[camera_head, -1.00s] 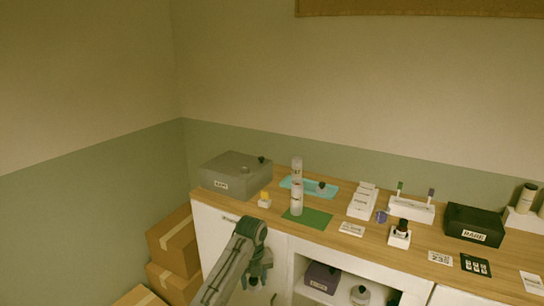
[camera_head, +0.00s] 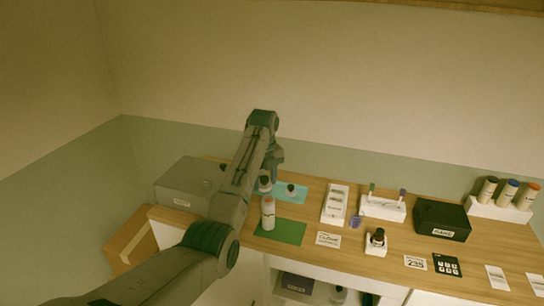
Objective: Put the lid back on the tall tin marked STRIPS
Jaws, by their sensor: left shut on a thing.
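My left gripper (camera_head: 271,171) is shut, pointing down at the top of the rear tin. What it grips is too dark and small to make out; I cannot tell whether it touches the tin. My right gripper is out of view.
The teal mat (camera_head: 300,199) holds a small dark-topped item (camera_head: 291,190). The green mat (camera_head: 290,233) is clear right of its tin. A grey box (camera_head: 178,183) is left.

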